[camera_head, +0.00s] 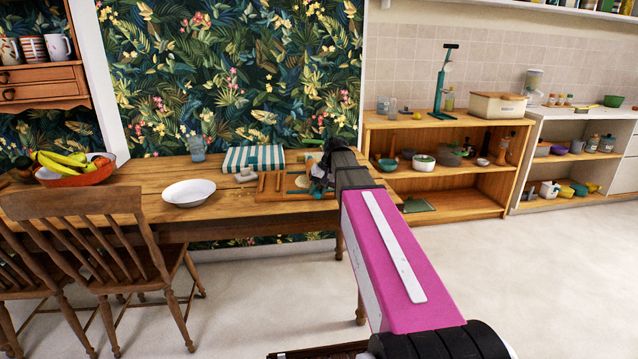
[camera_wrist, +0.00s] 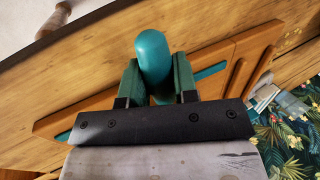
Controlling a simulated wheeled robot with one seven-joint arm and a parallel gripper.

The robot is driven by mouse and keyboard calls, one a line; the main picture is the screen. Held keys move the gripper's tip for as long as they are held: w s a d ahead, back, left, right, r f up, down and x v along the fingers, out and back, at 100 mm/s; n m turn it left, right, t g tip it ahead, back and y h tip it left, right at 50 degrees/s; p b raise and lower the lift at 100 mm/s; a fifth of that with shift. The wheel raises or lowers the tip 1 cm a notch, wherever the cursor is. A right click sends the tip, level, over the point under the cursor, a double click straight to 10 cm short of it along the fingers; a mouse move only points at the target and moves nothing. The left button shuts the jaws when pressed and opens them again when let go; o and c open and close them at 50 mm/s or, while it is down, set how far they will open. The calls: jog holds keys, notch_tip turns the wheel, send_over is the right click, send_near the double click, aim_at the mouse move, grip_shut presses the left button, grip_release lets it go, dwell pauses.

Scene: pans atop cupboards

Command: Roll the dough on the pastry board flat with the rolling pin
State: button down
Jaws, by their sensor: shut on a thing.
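The wooden pastry board (camera_head: 268,188) lies on the table, left of and under my gripper (camera_head: 317,184). In the wrist view the board (camera_wrist: 243,62) runs slantwise behind the fingers. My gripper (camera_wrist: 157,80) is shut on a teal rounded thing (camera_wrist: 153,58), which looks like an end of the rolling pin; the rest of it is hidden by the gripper. A small pale lump (camera_head: 302,181), perhaps the dough, shows on the board beside my gripper. The dough cannot be made out in the wrist view.
A white bowl (camera_head: 189,193) stands left on the table (camera_head: 150,178). A striped box (camera_head: 253,158) and a glass (camera_head: 196,148) stand behind. A fruit bowl (camera_head: 75,175) is at far left, with chairs (camera_head: 95,235) in front. Open shelves (camera_head: 440,190) stand to the right.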

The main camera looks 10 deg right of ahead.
jog(key=shift+w+a, duration=0.15)
jog(key=shift+a, duration=2.1)
jog(key=shift+w+a, duration=0.1)
jog(key=shift+a, duration=2.15)
jog(key=shift+r, duration=0.1)
notch_tip(320, 180, up, 6)
jog(key=shift+f, duration=0.1)
jog(key=shift+a, duration=0.1)
